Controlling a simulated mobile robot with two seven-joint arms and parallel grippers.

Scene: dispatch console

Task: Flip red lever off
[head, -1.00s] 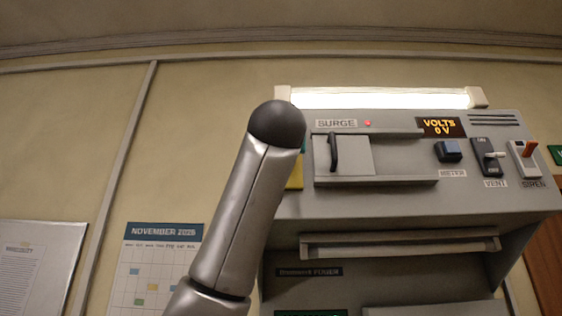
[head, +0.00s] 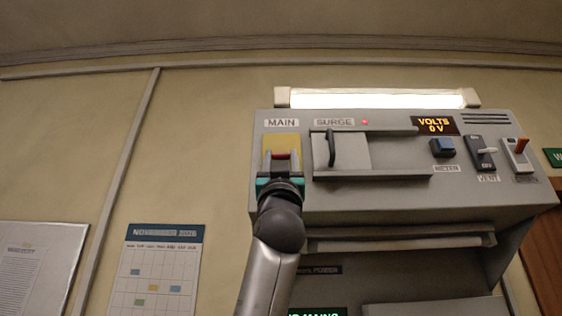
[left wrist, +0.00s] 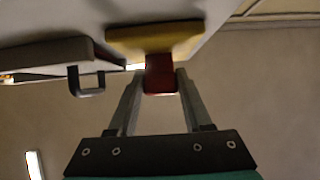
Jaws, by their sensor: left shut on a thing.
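The red lever (head: 281,154) stands on a yellow plate (head: 281,140) under the MAIN label, at the left end of the grey console. My left gripper (head: 281,162) reaches up to it from below and is shut on its red handle. In the left wrist view the red handle (left wrist: 159,76) sits between the two fingers (left wrist: 162,84), below the yellow plate (left wrist: 155,38). The fingers hide part of the lever, so its exact tilt is hard to tell. My right gripper is not in view.
Right of the lever is the SURGE sliding cover (head: 345,152) with a dark handle (head: 331,147).

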